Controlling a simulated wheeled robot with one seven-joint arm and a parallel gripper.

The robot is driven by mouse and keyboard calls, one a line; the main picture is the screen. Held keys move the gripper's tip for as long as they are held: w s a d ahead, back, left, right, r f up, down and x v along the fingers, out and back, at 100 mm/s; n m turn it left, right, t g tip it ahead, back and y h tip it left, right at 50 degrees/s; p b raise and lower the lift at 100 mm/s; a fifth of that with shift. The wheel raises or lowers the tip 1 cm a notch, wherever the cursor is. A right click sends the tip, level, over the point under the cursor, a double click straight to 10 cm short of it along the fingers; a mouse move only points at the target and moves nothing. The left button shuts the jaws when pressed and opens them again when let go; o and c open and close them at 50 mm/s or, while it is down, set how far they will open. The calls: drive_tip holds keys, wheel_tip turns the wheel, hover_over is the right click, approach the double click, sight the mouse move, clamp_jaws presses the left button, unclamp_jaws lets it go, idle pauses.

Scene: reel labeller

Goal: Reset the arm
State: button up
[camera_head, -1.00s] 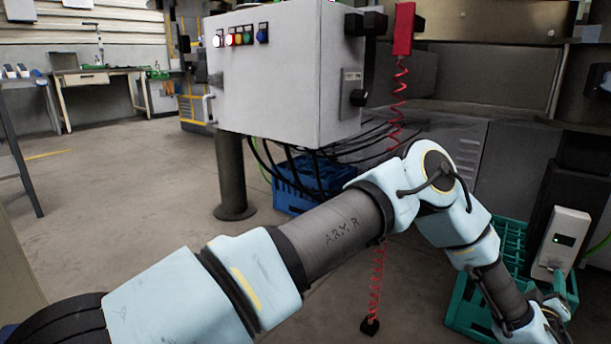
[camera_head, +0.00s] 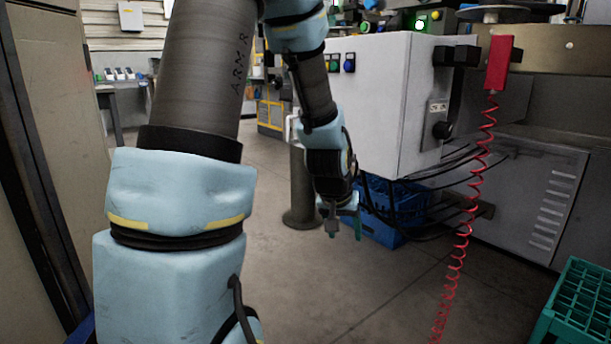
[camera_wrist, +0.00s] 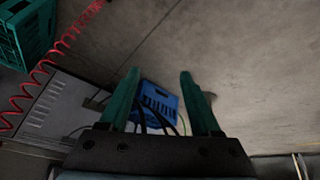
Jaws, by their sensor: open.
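My arm rises at the left of the head view and bends down at the elbow. My gripper (camera_head: 343,222) hangs in front of the grey control box (camera_head: 375,100), pointing down. In the wrist view my gripper (camera_wrist: 157,90) shows two green fingers spread apart, with nothing held between them. Beyond the fingers, a blue crate (camera_wrist: 160,103) with dark cables stands on the floor. In the head view the blue crate (camera_head: 400,208) is just right of my gripper, under the control box.
A coiled red cord (camera_head: 460,240) hangs from a red holder (camera_head: 499,62) at the right. A green crate (camera_head: 578,310) is at the lower right. A tall panel (camera_head: 50,90) stands close at the left. Bare floor (camera_head: 330,290) lies below my gripper.

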drive_tip(key=s+a+r+n+g+y+p, duration=0.1)
drive_tip(key=s+a+r+g+p, duration=0.15)
drive_tip(key=s+a, duration=0.4)
drive_tip(key=s+a+r+n+g+y+p, duration=0.1)
drive_tip(key=s+a+r+n, duration=0.2)
drive_tip(key=a, duration=0.7)
wheel_tip(320, 180, up, 36)
drive_tip(key=s+m+p, duration=0.1)
drive_tip(key=p, duration=3.4)
drive_tip(key=shift+m+p, duration=0.3)
drive_tip(key=shift+p, duration=0.05)
drive_tip(key=shift+d+t, duration=0.1)
drive_tip(key=shift+t, duration=0.15)
